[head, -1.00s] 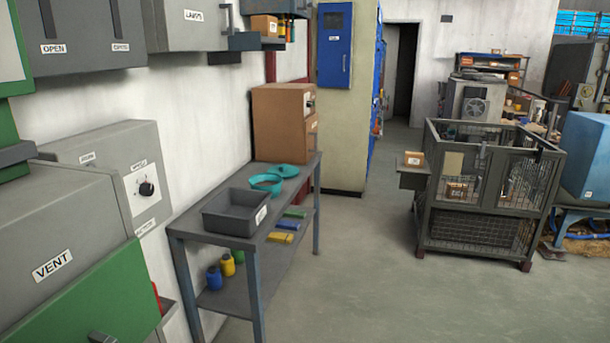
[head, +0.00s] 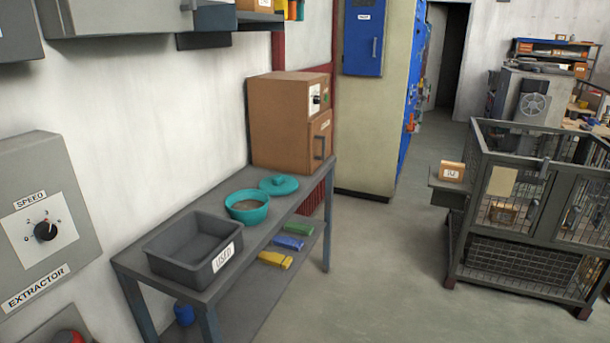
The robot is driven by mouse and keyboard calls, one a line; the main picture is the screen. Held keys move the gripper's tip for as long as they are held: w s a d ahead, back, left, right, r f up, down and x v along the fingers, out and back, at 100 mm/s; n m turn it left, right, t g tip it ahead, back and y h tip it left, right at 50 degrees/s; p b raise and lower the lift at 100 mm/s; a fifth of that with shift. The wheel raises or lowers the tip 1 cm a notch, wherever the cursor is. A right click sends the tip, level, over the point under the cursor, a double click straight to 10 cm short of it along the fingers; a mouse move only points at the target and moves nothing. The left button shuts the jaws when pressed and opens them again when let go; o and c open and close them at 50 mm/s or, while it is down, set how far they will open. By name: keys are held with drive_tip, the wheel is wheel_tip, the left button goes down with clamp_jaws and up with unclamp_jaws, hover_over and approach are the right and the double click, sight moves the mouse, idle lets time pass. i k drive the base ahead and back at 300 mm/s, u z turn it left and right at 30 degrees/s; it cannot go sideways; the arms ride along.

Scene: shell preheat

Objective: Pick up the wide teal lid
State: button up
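The wide teal lid (head: 279,185) lies flat on the grey metal table (head: 273,228), with a small raised knob on top. It sits just behind and to the right of a teal bowl (head: 247,207), which holds something brownish. The lid is in front of a brown box-shaped unit (head: 277,122). My gripper is not in view, so its state does not show.
A grey bin marked USED (head: 169,264) stands at the table's near end. Yellow, blue and green items (head: 288,242) lie on the lower shelf. A wire cage (head: 520,262) stands at the right. The floor (head: 390,275) between is clear.

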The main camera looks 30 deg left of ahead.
sight(277, 185)
drive_tip(key=u, duration=0.2)
drive_tip(key=i, duration=1.6)
drive_tip(key=u, duration=1.55)
drive_tip(key=i, duration=0.85)
drive_tip(key=u, duration=0.9)
drive_tip(key=i, duration=0.25)
drive_tip(key=u, duration=0.25)
